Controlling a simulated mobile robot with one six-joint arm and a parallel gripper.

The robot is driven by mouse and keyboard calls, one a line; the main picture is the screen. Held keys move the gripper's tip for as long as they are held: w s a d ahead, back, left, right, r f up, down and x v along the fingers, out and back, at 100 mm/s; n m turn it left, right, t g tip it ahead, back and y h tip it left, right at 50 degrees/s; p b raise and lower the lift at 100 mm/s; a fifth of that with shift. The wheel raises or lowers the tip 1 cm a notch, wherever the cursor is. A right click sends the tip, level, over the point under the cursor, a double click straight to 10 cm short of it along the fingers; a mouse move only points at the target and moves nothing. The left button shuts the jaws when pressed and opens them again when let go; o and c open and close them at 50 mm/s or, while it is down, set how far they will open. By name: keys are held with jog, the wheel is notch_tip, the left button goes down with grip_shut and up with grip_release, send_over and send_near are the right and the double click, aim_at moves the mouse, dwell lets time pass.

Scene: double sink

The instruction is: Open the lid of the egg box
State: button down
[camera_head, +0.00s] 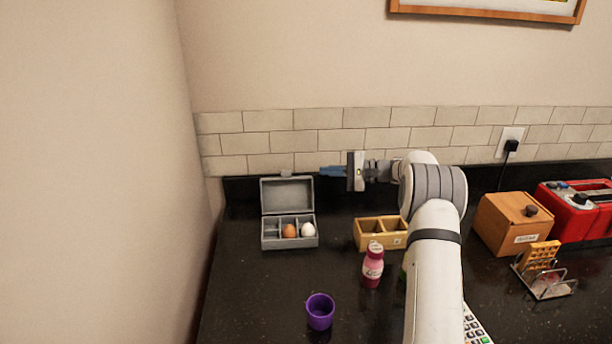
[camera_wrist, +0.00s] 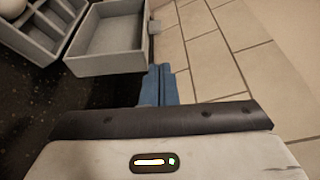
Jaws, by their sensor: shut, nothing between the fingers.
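The grey egg box (camera_head: 290,243) stands on the black counter at the left, near the back wall. Its lid (camera_head: 287,195) is upright and open, and a brown egg (camera_head: 290,230) and a white egg (camera_head: 308,230) sit in its compartments. In the wrist view the lid (camera_wrist: 110,40) is at the top, with the box's compartments (camera_wrist: 42,30) and part of a white egg (camera_wrist: 12,7) at the upper left. My gripper (camera_head: 328,171) has blue fingers, shut and empty. It is just right of the lid's top edge; its fingertips (camera_wrist: 160,72) also show in the wrist view.
A yellow divided box (camera_head: 364,238), a pink bottle (camera_head: 373,268) and a purple cup (camera_head: 320,312) stand on the counter. A wooden box (camera_head: 512,224), a red toaster (camera_head: 585,213) and a wire rack (camera_head: 545,284) are at the right. The tiled wall (camera_head: 320,141) is close behind my gripper.

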aim_at(298, 178)
jog(key=p+x, duration=0.2)
jog(key=x, duration=0.8)
jog(key=shift+s, duration=0.15)
jog(key=shift+s, duration=0.1)
jog(key=shift+s+n+b, duration=0.15)
jog(key=shift+n+b, duration=0.15)
jog(key=shift+b, duration=0.6)
jog(key=s+n+b, duration=0.1)
jog(key=b, duration=0.3)
jog(key=shift+s+r, duration=0.1)
jog(key=shift+r, duration=0.15)
jog(key=shift+s+r+n+y+b, duration=0.3)
jog(key=shift+s+r+n+b, duration=0.15)
jog(key=shift+b, duration=0.8)
jog(key=shift+s+r+t, duration=0.2)
jog(key=shift+t, duration=0.1)
